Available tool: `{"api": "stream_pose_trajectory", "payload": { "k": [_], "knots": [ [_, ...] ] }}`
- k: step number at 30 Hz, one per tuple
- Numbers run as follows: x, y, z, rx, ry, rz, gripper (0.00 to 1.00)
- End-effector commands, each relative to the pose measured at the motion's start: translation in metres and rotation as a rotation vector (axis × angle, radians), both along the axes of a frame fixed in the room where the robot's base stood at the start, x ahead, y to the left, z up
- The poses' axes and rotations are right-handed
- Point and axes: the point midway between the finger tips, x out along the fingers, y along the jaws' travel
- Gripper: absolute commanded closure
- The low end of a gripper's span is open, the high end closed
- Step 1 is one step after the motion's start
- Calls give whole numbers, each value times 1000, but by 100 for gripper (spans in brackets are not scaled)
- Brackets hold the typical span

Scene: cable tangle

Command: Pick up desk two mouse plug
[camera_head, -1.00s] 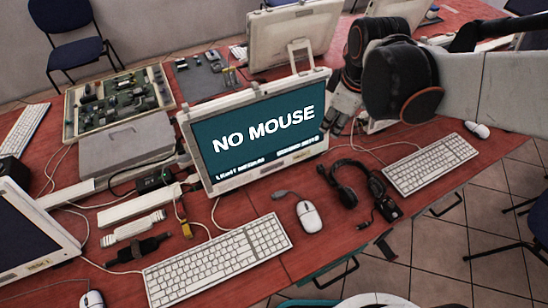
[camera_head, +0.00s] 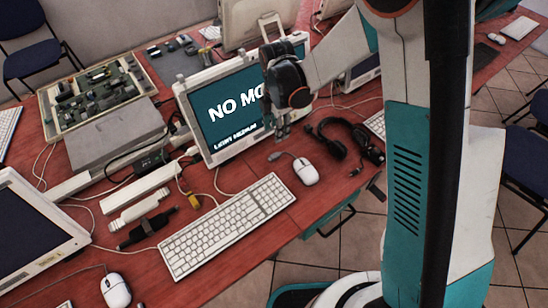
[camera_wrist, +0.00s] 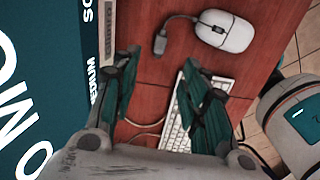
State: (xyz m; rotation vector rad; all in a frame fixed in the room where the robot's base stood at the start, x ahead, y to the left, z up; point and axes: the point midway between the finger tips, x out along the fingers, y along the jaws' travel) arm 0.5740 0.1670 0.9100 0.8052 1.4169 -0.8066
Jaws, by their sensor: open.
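The mouse plug is a small dark grey connector (camera_head: 276,156) on the red desk, just left of a white mouse (camera_head: 306,171) and in front of the "NO MOUSE" monitor (camera_head: 232,108). My gripper (camera_head: 281,134) is above the desk in front of the monitor's right part, close to the plug. In the wrist view my gripper (camera_wrist: 160,58) is open and empty. The plug (camera_wrist: 160,44) appears beyond and between the two fingertips, with its short cable running to the upper right toward the mouse (camera_wrist: 225,31). I see no contact between fingers and plug.
A white keyboard (camera_head: 227,226) lies in front of the monitor. A black headset (camera_head: 340,140) lies right of the mouse. Adapters and cables (camera_head: 140,208) crowd the left. The monitor (camera_wrist: 40,90) stands close to my gripper on the left in the wrist view.

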Motion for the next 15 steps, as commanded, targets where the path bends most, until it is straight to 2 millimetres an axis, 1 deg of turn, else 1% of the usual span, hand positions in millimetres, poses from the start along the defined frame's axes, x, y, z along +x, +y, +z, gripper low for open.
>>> {"api": "stream_pose_trajectory", "payload": {
  "k": [1, 3, 9, 12, 15],
  "knots": [
    [0, 0, -11, 0, 0, -1, 59],
    [0, 0, -25, 0, 0, -1, 59],
    [0, 0, -61, 1, -1, -2, 59],
    [0, 0, -71, 1, -1, -3, 59],
    [0, 0, -75, 1, -1, -3, 59]
  ]
}}
